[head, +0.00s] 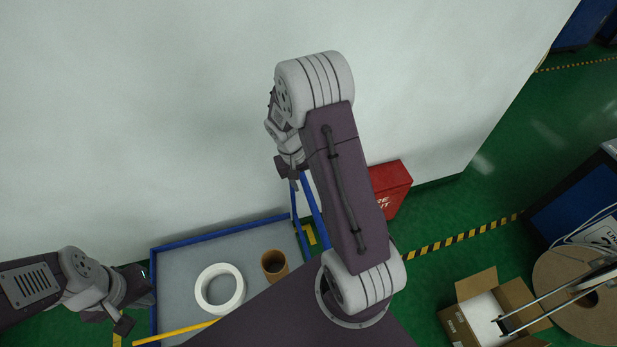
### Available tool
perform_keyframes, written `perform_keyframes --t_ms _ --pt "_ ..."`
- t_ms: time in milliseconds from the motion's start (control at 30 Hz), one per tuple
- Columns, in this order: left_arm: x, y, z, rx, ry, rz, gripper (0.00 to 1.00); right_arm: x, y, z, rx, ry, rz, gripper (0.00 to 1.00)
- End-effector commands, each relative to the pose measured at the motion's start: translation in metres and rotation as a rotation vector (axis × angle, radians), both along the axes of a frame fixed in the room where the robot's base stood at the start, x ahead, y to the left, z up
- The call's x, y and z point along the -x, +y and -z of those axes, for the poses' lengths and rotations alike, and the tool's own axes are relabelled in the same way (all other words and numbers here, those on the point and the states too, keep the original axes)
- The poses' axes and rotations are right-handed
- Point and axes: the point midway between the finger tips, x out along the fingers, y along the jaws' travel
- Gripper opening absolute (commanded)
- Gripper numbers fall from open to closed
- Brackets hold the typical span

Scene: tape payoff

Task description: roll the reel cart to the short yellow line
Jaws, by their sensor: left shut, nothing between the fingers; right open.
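A cart with a grey deck and blue rim (200,237) stands against the pale wall; it seems to be the reel cart. Blue bars (315,205) rise at its right end. A white ring-shaped roll (205,290) and a brown cardboard core (267,275) are on the deck. My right gripper (290,172) is open at the top of the blue bars; whether it touches them is unclear. My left gripper (136,294) is shut and empty beside the cart's left edge. A yellow strip (180,332) crosses near the front of the deck; I cannot tell whether it is the line.
A red box (392,188) stands by the wall, behind my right arm. Black-and-yellow tape (460,237) marks the green floor. An open carton (482,308) and a large brown reel (568,278) are at the lower right. Green floor right of the red box is clear.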

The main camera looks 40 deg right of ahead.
Motion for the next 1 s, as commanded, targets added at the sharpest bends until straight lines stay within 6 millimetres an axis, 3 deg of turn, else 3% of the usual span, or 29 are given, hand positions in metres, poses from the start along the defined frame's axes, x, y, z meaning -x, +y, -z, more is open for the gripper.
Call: perform_keyframes --t_ms 167,600,933,1000 --pt "0.001 0.000 0.000 0.000 0.001 0.000 0.00 0.001 -0.001 0.007 0.000 0.002 0.000 0.45" --pt "0.000 0.000 -0.014 0.000 0.000 0.000 0.00 0.006 -0.015 0.084 -0.001 0.002 -0.001 0.45" --pt "0.000 0.000 -0.014 0.000 0.000 0.000 0.00 0.006 -0.016 0.090 0.000 -0.002 0.000 0.45" --pt "0.000 0.000 -0.014 0.000 0.000 0.000 0.00 0.006 -0.016 0.090 0.000 -0.002 0.000 0.26"
